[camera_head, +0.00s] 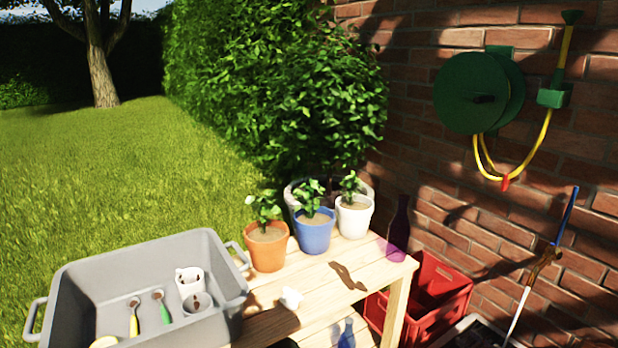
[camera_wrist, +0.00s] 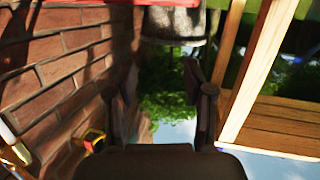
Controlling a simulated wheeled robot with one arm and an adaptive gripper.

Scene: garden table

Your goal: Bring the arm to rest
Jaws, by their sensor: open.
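My gripper (camera_wrist: 160,84) shows in the wrist view, with its two dark fingers spread apart and nothing between them. Beyond the gap are green leaves and pale sky. The wrist picture looks upside down, with the brick wall on the left and the wooden table (camera_wrist: 270,125) on the right. My gripper and arm are not seen in the head view.
The table (camera_head: 330,262) carries a grey tub (camera_head: 140,262) with cups and small tools, three potted plants in orange (camera_head: 267,250), blue (camera_head: 313,236) and white (camera_head: 353,220) pots, and a purple bottle (camera_head: 398,232). A red crate (camera_head: 425,300) and hose reel (camera_head: 480,92) are on the right.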

